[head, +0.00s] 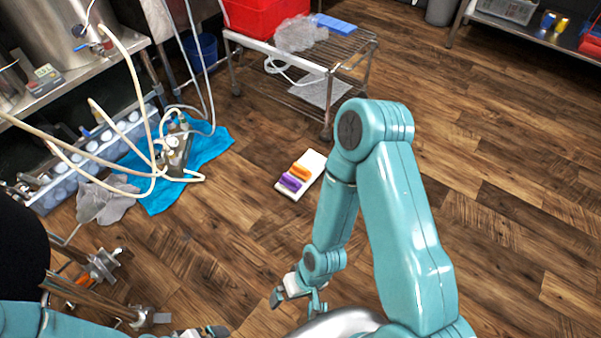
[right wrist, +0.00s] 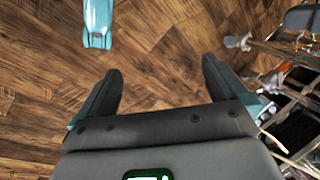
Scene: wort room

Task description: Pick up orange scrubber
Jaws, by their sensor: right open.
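The orange scrubber (head: 300,171) lies on a white board (head: 314,161) on the wood floor, in the middle of the head view. A purple scrubber (head: 290,182) lies close beside it on the same board. My right gripper (head: 296,298) is below the board in the head view, apart from it. In the right wrist view the right gripper (right wrist: 160,82) is open and empty, with bare floor between its fingers. My left gripper (head: 207,332) shows only partly at the bottom edge; its jaws are unclear. The scrubber is not in the right wrist view.
A wire cart (head: 345,70) with a red bin (head: 262,14) stands behind the board. A blue cloth (head: 205,150) with hoses and metal fittings (head: 174,145) lies to the left. A grey cloth (head: 104,200) lies nearer. The floor on the right is clear.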

